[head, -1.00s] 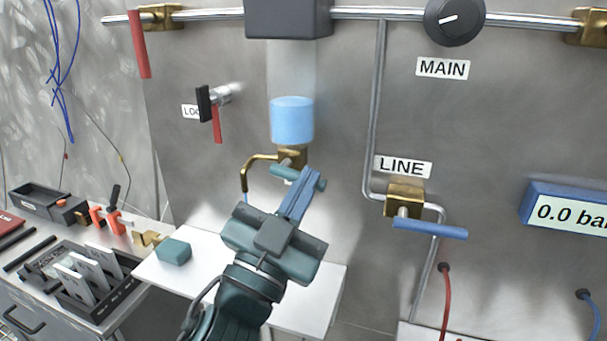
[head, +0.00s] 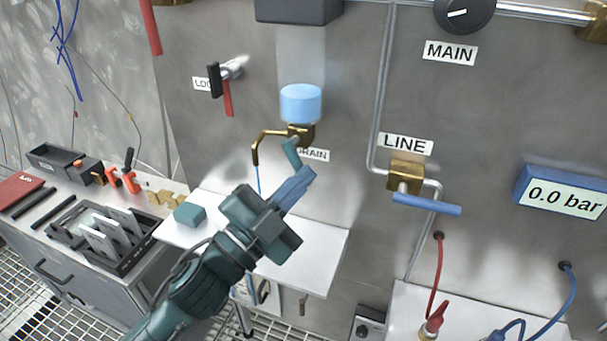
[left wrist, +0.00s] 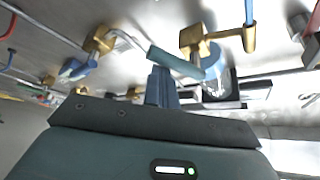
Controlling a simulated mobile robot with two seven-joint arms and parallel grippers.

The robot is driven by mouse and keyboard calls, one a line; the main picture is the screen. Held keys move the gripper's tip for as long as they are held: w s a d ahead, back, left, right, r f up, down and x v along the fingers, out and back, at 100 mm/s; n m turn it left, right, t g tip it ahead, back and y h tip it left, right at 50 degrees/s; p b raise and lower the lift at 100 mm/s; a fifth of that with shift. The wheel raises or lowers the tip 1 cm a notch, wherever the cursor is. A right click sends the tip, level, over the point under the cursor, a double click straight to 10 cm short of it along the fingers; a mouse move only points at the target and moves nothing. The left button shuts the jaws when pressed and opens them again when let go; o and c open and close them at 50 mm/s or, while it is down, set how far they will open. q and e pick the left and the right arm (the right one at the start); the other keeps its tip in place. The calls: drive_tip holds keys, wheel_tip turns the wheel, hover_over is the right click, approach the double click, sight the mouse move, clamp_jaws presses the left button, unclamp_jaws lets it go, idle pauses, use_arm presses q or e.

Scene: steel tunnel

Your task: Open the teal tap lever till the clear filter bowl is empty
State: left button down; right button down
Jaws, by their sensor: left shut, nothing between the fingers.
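The clear filter bowl (head: 301,62) hangs under a dark block, with blue water (head: 300,104) in its lower part. Below it is a brass drain tap (head: 301,134) with a bent spout (head: 256,152), and a thin blue stream (head: 258,180) falls from the spout. The teal tap lever (head: 291,153) points down at a slant. My left gripper (head: 308,174) is shut and empty, its tips close to the lever's lower end. In the left wrist view the lever (left wrist: 175,62) lies right at the fingertips (left wrist: 160,72); I cannot tell if they touch. My right gripper is out of view.
A white shelf (head: 315,262) under the tap carries a teal block (head: 189,215). A blue LINE lever (head: 426,204) and a gauge (head: 562,195) reading 0.0 bar are to the right. A red lever (head: 228,98) is at left. A tool bench (head: 90,285) stands left.

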use_arm(q)
drive_tip(key=shift+w+a+f, duration=0.25)
drive_tip(key=shift+a, duration=0.4)
drive_tip(key=shift+w+a, duration=0.1)
drive_tip(key=shift+a, duration=0.05)
idle(0.4)
drive_tip(key=shift+p, duration=0.3)
